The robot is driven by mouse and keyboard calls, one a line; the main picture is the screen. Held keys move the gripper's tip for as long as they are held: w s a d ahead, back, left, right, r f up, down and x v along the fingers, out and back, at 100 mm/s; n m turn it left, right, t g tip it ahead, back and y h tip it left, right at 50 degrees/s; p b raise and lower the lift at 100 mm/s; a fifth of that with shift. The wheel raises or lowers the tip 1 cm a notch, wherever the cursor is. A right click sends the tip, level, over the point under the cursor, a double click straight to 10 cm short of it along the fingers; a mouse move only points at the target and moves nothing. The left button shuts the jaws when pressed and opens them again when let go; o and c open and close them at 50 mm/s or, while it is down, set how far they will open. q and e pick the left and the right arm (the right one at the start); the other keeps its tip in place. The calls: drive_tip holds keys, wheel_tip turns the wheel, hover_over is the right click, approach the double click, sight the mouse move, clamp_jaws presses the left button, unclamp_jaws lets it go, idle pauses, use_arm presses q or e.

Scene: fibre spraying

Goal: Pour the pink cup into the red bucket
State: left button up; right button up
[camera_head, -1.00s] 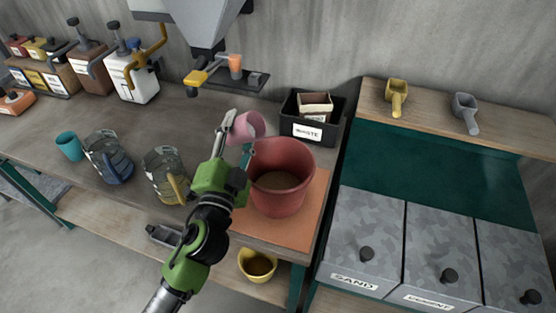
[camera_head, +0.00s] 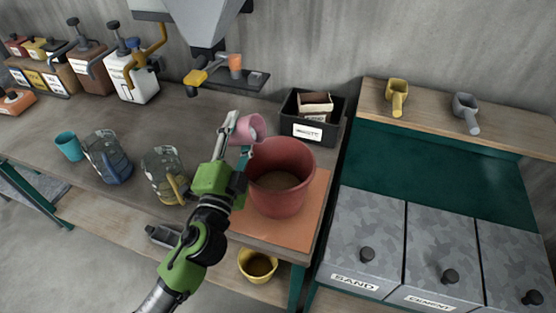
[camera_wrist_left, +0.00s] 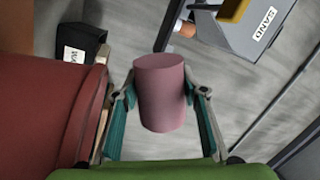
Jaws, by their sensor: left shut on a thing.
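The pink cup (camera_head: 250,129) is tilted on its side, its open mouth toward the right, above the back left rim of the red bucket. My left gripper (camera_head: 239,135) is shut on it. In the left wrist view the pink cup (camera_wrist_left: 161,92) sits between the two fingers (camera_wrist_left: 160,100). The red bucket (camera_head: 281,178) stands on an orange mat (camera_head: 313,217) and has brown material inside. It fills the left side of the wrist view (camera_wrist_left: 45,115). What is inside the cup cannot be seen. My right gripper is not in view.
A black waste bin (camera_head: 330,134) stands behind the bucket. Two clear jugs (camera_head: 108,157) and a teal cup (camera_head: 69,146) stand to the left. A grey hopper (camera_head: 205,25) hangs above the back of the table. A yellow bucket (camera_head: 257,266) is below the table top.

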sight(253, 142)
use_arm(q)
drive_tip(key=shift+r+m+h+p, duration=0.4)
drive_tip(key=shift+r+m+p, duration=0.05)
drive_tip(key=shift+m, duration=0.45)
drive_tip(key=shift+s+d+r+m+p, duration=0.15)
drive_tip(key=shift+d+r+m+p, duration=0.1)
drive_tip(key=shift+d+m, duration=0.3)
drive_tip(key=shift+s+d+r+m+p, duration=0.1)
drive_tip(key=shift+s+d+r+m, duration=0.1)
drive_tip(key=shift+d+m, duration=0.3)
drive_tip(key=shift+f+m+h+b, duration=0.4)
drive_tip(key=shift+m+h, duration=0.1)
drive_tip(key=shift+m, duration=0.55)
idle(0.3)
drive_tip(key=shift+s+d+r+m+h+p, duration=0.1)
drive_tip(key=shift+d+r+m+h+p, duration=0.15)
drive_tip(key=shift+m, duration=0.3)
drive_tip(key=shift+d+r+m+h+p, duration=0.15)
drive_tip(key=shift+m+p, duration=0.15)
drive_tip(key=shift+m, duration=0.25)
idle(0.3)
drive_tip(key=shift+s+d+f+m, duration=0.15)
drive_tip(key=shift+f+m, duration=0.35)
drive_tip(key=shift+m, duration=0.5)
idle(0.4)
